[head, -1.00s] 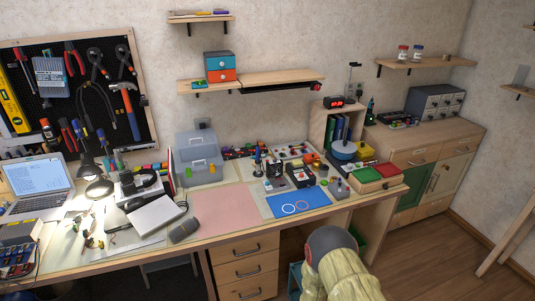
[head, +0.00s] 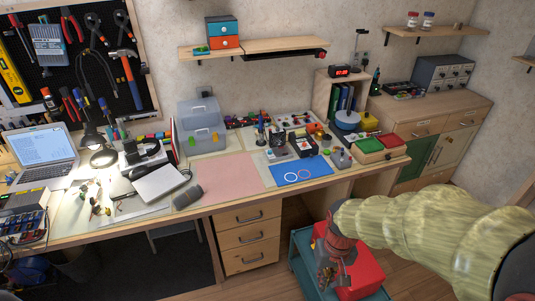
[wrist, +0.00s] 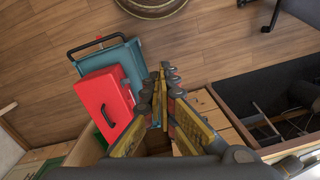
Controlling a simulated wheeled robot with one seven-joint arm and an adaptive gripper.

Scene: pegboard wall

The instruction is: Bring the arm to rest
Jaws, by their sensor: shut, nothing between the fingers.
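My arm, in a pale yellow sleeve, reaches in from the right edge of the head view. My gripper (head: 328,272) hangs at its end in front of the workbench (head: 227,217), below the tabletop level. In the wrist view my gripper (wrist: 160,98) is shut with nothing between its fingers. In the head view it appears in front of a red box (head: 366,272) on a teal cart (head: 301,252). The red box (wrist: 104,97) and the cart (wrist: 122,56) lie left of the fingers in the wrist view. I cannot tell the exact gap between them.
The bench carries a laptop (head: 44,146), a lamp (head: 103,157), a blue mat (head: 302,172) and many small items. A drawer unit (head: 250,240) stands under it. A wooden cabinet (head: 440,130) is at the right. Wooden floor shows around the cart in the wrist view.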

